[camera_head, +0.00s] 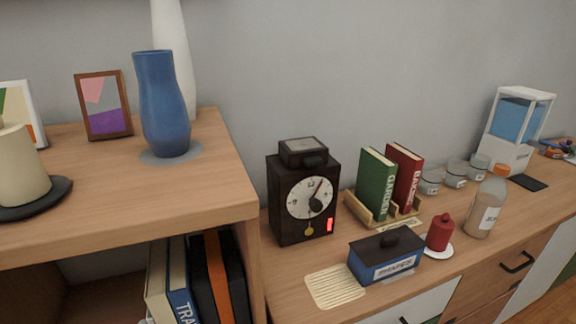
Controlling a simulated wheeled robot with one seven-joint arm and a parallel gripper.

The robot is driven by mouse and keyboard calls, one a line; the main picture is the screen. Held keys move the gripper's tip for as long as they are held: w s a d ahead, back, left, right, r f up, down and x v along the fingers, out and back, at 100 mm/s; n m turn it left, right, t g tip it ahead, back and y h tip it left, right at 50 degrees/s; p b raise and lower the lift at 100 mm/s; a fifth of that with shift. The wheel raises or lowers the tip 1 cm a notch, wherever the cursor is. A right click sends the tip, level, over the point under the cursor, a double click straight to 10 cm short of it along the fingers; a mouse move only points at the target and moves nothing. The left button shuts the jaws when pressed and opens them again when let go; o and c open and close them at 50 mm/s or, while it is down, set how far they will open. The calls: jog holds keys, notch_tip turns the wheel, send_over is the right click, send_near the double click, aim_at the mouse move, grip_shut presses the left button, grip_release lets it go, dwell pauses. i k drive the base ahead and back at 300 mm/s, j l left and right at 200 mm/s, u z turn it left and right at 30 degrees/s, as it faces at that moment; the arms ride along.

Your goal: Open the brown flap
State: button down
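No part is marked as the brown flap, and I cannot tell which one it is. A wooden brown front (498,275) with a black handle is set in the cabinet's face at the lower right and looks closed. A dark brown clock (290,227) has a small dark box (303,151) on top, with a pale panel. My gripper is not in view.
A higher wooden shelf (215,170) fills the left, with a blue vase (163,110) near its edge. A slatted mat (335,288) lies left of the blue box. A red candle (440,233) and bottle (487,207) stand close on its right. Green and red books (377,186) stand behind.

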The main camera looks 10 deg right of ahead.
aim_at(478, 287)
jog(key=i+j+z, duration=0.5)
jog(key=i+z, duration=0.1)
jog(key=z, duration=0.95)
